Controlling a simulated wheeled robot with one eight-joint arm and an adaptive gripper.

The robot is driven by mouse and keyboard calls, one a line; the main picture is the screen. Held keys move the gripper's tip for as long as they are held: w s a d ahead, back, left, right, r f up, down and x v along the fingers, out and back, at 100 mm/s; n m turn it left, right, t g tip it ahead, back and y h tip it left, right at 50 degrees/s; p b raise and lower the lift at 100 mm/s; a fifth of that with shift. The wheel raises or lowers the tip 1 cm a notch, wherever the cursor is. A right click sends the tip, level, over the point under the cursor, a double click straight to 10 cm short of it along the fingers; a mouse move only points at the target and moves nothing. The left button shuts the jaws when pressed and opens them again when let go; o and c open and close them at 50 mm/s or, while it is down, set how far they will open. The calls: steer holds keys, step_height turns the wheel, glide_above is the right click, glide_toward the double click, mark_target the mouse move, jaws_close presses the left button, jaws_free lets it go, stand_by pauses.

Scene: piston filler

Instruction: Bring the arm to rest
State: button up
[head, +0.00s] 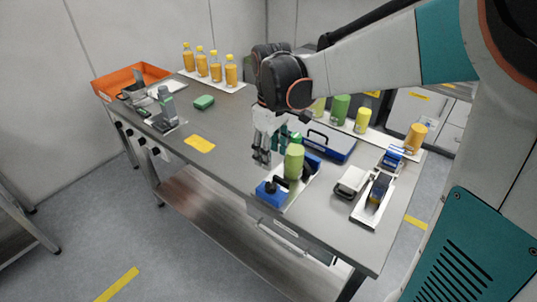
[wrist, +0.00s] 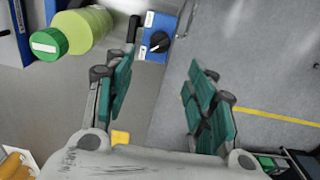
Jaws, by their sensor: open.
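My gripper (head: 262,156) hangs over the grey worktable, near its front edge, just left of a light green bottle (head: 294,163). In the wrist view my gripper (wrist: 165,95) has its two teal finger pads wide apart with nothing between them. The green-capped bottle also shows in the wrist view (wrist: 88,28), outside the fingers at upper left. It stands on the piston filler by a blue control box (head: 271,191) with a dark knob; the box also appears in the wrist view (wrist: 155,45). My arm reaches in from the right and hides part of the table's back.
Several orange bottles (head: 215,67) stand at the back left beside an orange tray (head: 130,80). A green sponge-like block (head: 204,102) and a yellow patch (head: 200,144) lie left of my gripper. A blue case (head: 330,146) lies behind the filler. Small devices (head: 376,194) occupy the right end.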

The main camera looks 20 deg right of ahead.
stand_by(0.4)
steer(key=s+r+m+t, duration=0.2)
steer(key=s+m+t, duration=0.1)
steer(key=s, duration=0.5)
steer(key=s+r+m+t, duration=0.2)
steer(key=s+m+t, duration=0.2)
steer(key=s, duration=0.4)
steer(key=shift+s+r, duration=0.2)
steer(key=shift+r, duration=0.05)
stand_by(0.5)
